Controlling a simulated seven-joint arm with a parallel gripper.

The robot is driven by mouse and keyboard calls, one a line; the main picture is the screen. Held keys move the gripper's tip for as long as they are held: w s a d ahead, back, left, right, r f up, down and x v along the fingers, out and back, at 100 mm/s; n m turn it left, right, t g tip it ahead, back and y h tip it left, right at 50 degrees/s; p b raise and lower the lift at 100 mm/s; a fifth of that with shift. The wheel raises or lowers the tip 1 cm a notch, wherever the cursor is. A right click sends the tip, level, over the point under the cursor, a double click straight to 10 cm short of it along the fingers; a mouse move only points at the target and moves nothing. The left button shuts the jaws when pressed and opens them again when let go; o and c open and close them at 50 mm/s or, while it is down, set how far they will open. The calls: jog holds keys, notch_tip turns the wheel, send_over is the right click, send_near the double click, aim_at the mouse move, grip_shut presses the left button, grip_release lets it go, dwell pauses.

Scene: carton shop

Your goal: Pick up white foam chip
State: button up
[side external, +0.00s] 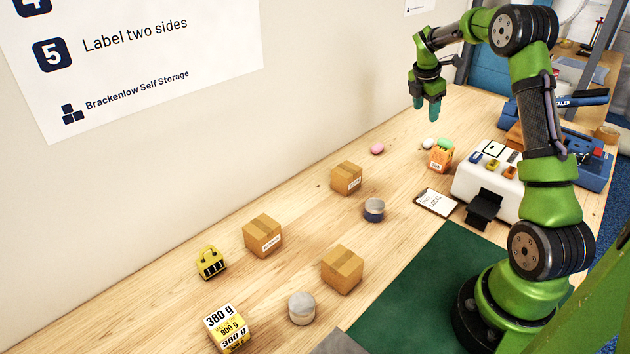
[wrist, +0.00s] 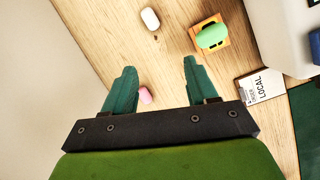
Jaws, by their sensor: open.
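The white foam chip (wrist: 150,18) lies on the wooden table and shows at the top middle of the wrist view. In the side external view the white chip (side external: 428,143) lies just left of a small orange box. My gripper (side external: 427,112) is above the table, fingers pointing down, near the white chip. In the wrist view my gripper's teal fingers (wrist: 157,72) are apart with nothing held between them. A pink foam chip (side external: 377,149) lies on the table to the left; it also shows in the wrist view (wrist: 145,95), beyond and below the fingers.
A green chip (wrist: 212,36) sits on the orange box (side external: 440,158) beside the white chip. A label card (side external: 436,202) and a white machine (side external: 487,172) stand to the right. Cartons (side external: 347,178), tins (side external: 374,210) and weights (side external: 228,328) occupy the near table. The wall borders the left.

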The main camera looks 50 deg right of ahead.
jog(key=r+n, duration=0.1)
jog(key=n, duration=0.4)
send_near(428, 141)
jog(key=x, duration=0.3)
jog(key=shift+a+f, duration=0.15)
jog(key=shift+a, duration=0.15)
jog(key=shift+h, duration=0.3)
jog(key=shift+x, duration=2.85)
jog(key=shift+d, duration=0.1)
grip_shut()
